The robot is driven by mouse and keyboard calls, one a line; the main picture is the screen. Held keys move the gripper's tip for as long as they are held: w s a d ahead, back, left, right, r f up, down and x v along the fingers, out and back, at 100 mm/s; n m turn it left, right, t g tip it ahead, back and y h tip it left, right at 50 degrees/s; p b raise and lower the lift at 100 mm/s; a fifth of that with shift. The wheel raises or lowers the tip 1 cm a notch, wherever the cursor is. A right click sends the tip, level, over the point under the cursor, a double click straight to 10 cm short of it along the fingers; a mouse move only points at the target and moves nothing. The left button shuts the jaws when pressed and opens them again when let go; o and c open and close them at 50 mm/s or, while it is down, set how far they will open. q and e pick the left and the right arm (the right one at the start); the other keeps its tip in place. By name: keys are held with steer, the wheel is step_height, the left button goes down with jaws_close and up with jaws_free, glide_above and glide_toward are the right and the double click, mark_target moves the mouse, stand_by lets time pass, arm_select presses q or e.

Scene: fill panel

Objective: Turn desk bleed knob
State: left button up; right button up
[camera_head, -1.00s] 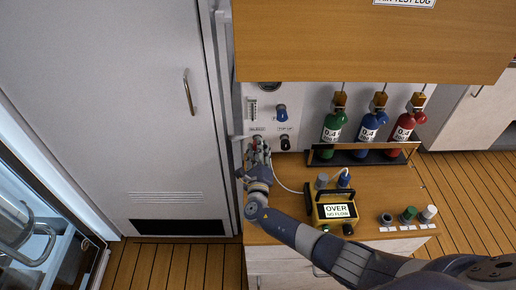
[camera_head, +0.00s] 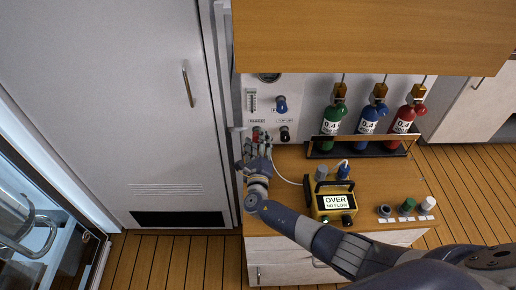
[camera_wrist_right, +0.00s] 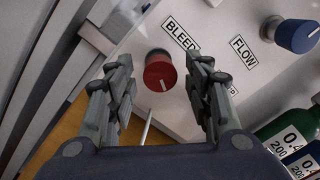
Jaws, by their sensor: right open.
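The red bleed knob (camera_wrist_right: 161,72) shows in the right wrist view below the BLEED label, with a white line on its face. It sits on the white wall panel (camera_wrist_right: 205,25). In the head view the knob (camera_head: 256,131) is a small red spot just beyond my right gripper (camera_head: 256,146). In the right wrist view the right gripper (camera_wrist_right: 163,90) is open, with one finger on each side of the knob and gaps on both sides. I cannot tell whether the fingertips reach the knob's depth. My left gripper is not in view.
A blue FLOW knob (camera_wrist_right: 291,36) is to the right on the panel. A black knob (camera_head: 285,133) is beside the red one. Green, blue (camera_head: 369,121) and red bottles stand in a rack. A yellow analyzer (camera_head: 334,202) reading "OVER NO FLOW" sits on the desk.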

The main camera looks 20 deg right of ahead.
steer(key=v, duration=1.2)
stand_by(6.8)
